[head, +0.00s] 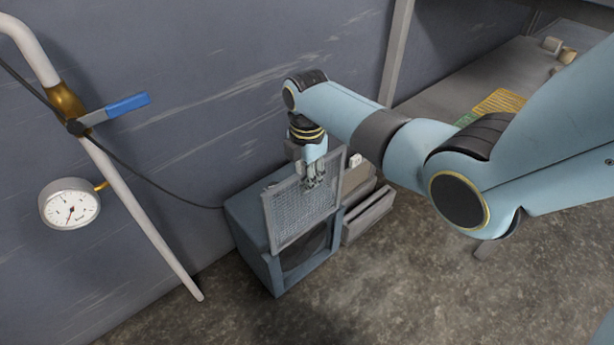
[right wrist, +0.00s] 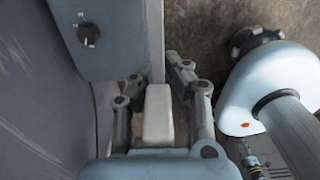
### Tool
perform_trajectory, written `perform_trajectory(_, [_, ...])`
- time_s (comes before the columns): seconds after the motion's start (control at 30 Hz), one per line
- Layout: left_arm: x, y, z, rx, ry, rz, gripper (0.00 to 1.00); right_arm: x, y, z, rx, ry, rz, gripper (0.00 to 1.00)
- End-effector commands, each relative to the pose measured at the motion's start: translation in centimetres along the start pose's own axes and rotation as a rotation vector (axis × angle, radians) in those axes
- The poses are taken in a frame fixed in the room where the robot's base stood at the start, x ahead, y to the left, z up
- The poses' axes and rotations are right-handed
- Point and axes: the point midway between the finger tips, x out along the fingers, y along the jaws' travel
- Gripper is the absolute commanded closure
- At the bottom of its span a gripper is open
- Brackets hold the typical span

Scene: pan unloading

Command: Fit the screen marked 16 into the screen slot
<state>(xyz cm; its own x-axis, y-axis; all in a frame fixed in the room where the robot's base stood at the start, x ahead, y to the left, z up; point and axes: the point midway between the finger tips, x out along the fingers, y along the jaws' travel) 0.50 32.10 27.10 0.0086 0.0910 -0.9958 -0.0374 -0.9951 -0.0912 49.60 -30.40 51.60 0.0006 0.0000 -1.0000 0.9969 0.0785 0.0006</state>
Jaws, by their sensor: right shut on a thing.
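A grey mesh screen (head: 302,212) is held upright by my right gripper (head: 315,178), which is shut on its upper part. In the right wrist view the screen shows edge-on as a thin pale strip (right wrist: 155,40) running up from between the fingers (right wrist: 158,95). No number can be read on it. The screen hangs in front of a blue-grey box unit (head: 262,262) on the floor and covers part of its face. A dark opening shows below and behind the screen. Whether the screen touches the unit cannot be told. My left gripper is not in view.
The box top with a black knob (right wrist: 88,34) lies left of the screen in the right wrist view. A grey bin (head: 368,216) stands right of the unit. A pipe with a blue-handled valve (head: 126,104) and a gauge (head: 70,204) are at left. The front floor is clear.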

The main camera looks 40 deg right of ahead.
Motion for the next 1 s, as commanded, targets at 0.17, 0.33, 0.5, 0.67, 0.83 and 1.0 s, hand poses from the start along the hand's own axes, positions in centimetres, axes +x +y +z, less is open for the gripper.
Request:
perform_trajectory(0.17, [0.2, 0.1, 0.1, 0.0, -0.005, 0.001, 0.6, 0.3, 0.0, 0.0, 0.0, 0.0, 0.0, 1.0])
perform_trajectory(0.33, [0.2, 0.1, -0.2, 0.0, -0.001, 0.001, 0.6, 0.5, 0.0, 0.0, 0.0, 0.0, 0.001, 1.0])
perform_trajectory(0.5, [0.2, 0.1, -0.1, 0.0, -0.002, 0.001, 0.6, 0.8, 0.1, 0.0, 0.0, 0.0, 0.001, 1.0])
perform_trajectory(0.67, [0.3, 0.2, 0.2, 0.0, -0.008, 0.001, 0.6, 1.0, 0.1, 0.0, 0.0, 0.0, 0.001, 1.0])
perform_trajectory(0.83, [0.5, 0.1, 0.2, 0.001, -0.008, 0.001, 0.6, 1.2, 0.1, 0.0, 0.0, 0.0, 0.001, 1.0])
perform_trajectory(1.0, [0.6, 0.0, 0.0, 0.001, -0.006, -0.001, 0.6, 1.5, 0.1, 0.0, 0.0, 0.0, 0.001, 1.0])
